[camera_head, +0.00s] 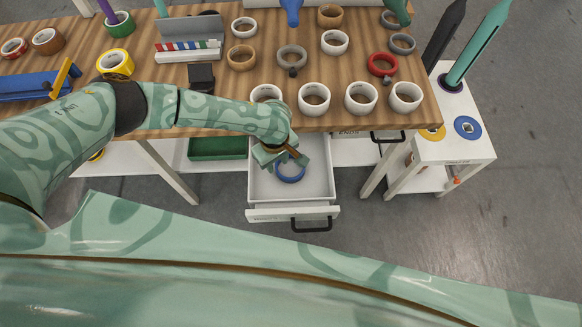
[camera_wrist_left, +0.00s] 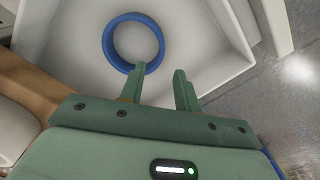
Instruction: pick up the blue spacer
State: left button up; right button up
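The blue spacer, a blue ring (camera_head: 291,181), lies in the open white drawer (camera_head: 329,185) under the workbench. In the left wrist view the ring (camera_wrist_left: 108,46) lies on the drawer floor, with bare floor showing through its hole. My left gripper (camera_head: 284,158) reaches down over the drawer and covers part of the ring's far side. In the left wrist view its two fingers (camera_wrist_left: 159,80) stand apart with nothing between them. The left finger's tip overlaps the ring's near rim in that picture; I cannot tell if they touch. My right gripper is not in view.
The wooden bench top (camera_head: 215,108) above the drawer holds several tape rolls, with white ones (camera_head: 313,98) along its front edge. A green tray (camera_head: 215,148) is left of the drawer. A white side stand (camera_head: 455,150) at right carries a blue disc (camera_head: 468,127).

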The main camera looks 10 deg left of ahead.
aim_at(296, 179)
pick_arm(q)
jog(key=shift+s+f, duration=0.1)
jog(key=shift+f, duration=0.45)
jog(key=f+b, duration=0.2)
jog(key=f, duration=0.1)
jog(key=f+b, duration=0.1)
jog(key=f, duration=0.1)
jog(key=shift+d, duration=0.25)
jog(key=shift+r, duration=0.2)
grip_shut()
